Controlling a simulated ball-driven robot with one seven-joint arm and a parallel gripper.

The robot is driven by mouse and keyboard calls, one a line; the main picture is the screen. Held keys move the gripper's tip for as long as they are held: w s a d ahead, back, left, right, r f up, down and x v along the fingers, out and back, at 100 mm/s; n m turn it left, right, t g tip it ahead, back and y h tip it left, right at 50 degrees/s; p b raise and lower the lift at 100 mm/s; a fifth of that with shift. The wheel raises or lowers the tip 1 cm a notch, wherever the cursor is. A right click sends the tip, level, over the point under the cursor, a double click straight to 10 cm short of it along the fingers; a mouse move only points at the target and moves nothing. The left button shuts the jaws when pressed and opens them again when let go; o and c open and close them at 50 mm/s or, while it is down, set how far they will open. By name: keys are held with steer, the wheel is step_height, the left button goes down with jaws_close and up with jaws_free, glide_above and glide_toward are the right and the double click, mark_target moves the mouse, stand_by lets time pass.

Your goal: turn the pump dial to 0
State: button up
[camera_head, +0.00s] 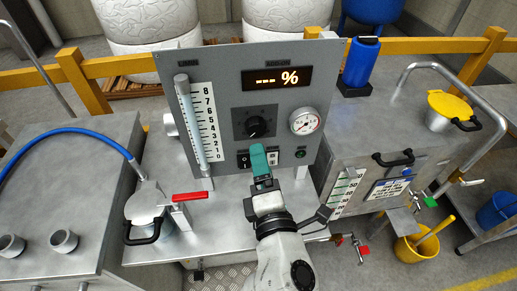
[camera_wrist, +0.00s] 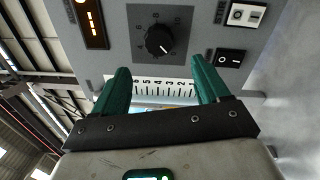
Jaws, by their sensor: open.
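The pump dial (camera_head: 254,126) is a black knob on a dark square plate, on the front of an upright grey panel (camera_head: 220,84). Its white pointer mark points down and slightly left in the head view. My gripper (camera_head: 259,158) has teal fingers and is just below the dial in the head view. In the wrist view my gripper (camera_wrist: 160,68) is open and empty, apart from the dial.
A red-handled valve (camera_head: 190,197) stands left of my arm. A metal tank (camera_head: 345,120) is at the right.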

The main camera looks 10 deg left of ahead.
steer(key=shift+v, duration=1.2)
steer(key=s+d+f+m+g+h, duration=0.1)
steer(key=d+f+m+g+h, duration=0.15)
steer(key=d+f+m, duration=0.4)
steer(key=s+d+f+m+g+h, duration=0.1)
steer(key=d+f+m+g+h, duration=0.15)
steer(key=d, duration=0.65)
steer(key=s+d+f+m+g+h, duration=0.2)
steer(key=d+f+m+h, duration=0.1)
steer(key=d+f+m, duration=0.3)
steer(key=s+d+f+m+g, duration=0.2)
steer(key=s+d+m+g, duration=0.1)
steer(key=s, duration=0.3)
steer(key=s+d+f+m+g+y, duration=0.1)
steer(key=s+d+f+m+g, duration=0.2)
steer(key=s, duration=0.4)
steer(key=s+d+f+m+g+y, duration=0.1)
steer(key=s+d+f+m+g, duration=0.2)
steer(key=s, duration=0.4)
steer(key=shift+f+g, duration=0.2)
steer(key=shift+g, duration=0.2)
steer(key=shift+s, duration=0.1)
